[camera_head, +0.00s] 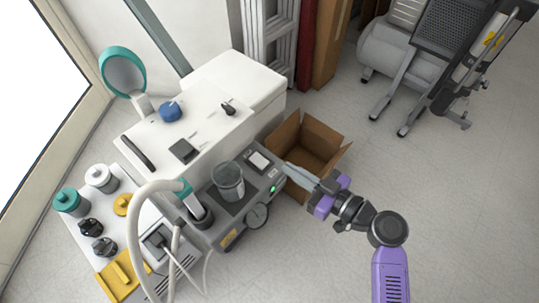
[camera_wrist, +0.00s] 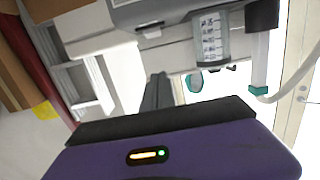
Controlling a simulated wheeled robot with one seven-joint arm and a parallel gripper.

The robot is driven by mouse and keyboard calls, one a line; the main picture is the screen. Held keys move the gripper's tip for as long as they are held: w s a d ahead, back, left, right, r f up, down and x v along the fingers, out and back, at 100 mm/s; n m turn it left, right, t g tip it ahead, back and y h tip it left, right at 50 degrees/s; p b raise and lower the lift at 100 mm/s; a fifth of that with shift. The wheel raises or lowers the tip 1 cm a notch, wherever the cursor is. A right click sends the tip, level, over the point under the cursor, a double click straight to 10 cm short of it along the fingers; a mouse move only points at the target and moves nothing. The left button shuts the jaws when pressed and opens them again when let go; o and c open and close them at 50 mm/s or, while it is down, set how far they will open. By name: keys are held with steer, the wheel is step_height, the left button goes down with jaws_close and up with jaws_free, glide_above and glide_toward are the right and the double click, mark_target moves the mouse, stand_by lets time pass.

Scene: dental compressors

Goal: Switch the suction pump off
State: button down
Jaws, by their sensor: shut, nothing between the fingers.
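The suction pump (camera_head: 222,232) is a grey box left of centre in the head view, with a clear jar, a round dial and a hose. A green light (camera_head: 273,188) glows on its front face. A pale square in a dark frame (camera_head: 258,161) lies on its top; I cannot tell if it is the switch. My gripper (camera_head: 288,168) is shut and empty, its tips at the pump's right end; contact is unclear. In the wrist view, the shut fingers (camera_wrist: 157,90) show below the upside-down pump (camera_wrist: 165,12) and its graduated jar (camera_wrist: 210,38).
An open cardboard box (camera_head: 322,140) stands on the floor behind my gripper. A white cabinet (camera_head: 235,85) is behind the pump, with a round teal-rimmed mirror (camera_head: 122,73). Jars and a yellow tray (camera_head: 122,277) are at left.

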stand_by(0.3)
steer(key=b, duration=0.2)
glide_above(262, 163)
steer(key=d, duration=0.1)
steer(key=shift+s+f, duration=0.4)
steer(key=shift+f, duration=0.25)
steer(key=shift+w+a+f+b, duration=0.15)
steer(key=shift+a+f+b, duration=0.05)
steer(key=shift+f+b, duration=0.3)
steer(key=shift+w+a+f+b, duration=0.15)
steer(key=shift+f+b, duration=0.2)
steer(key=shift+f, duration=0.25)
steer(key=shift+a+f+b, duration=0.1)
steer(key=shift+f+b, duration=0.25)
steer(key=shift+f, duration=0.5)
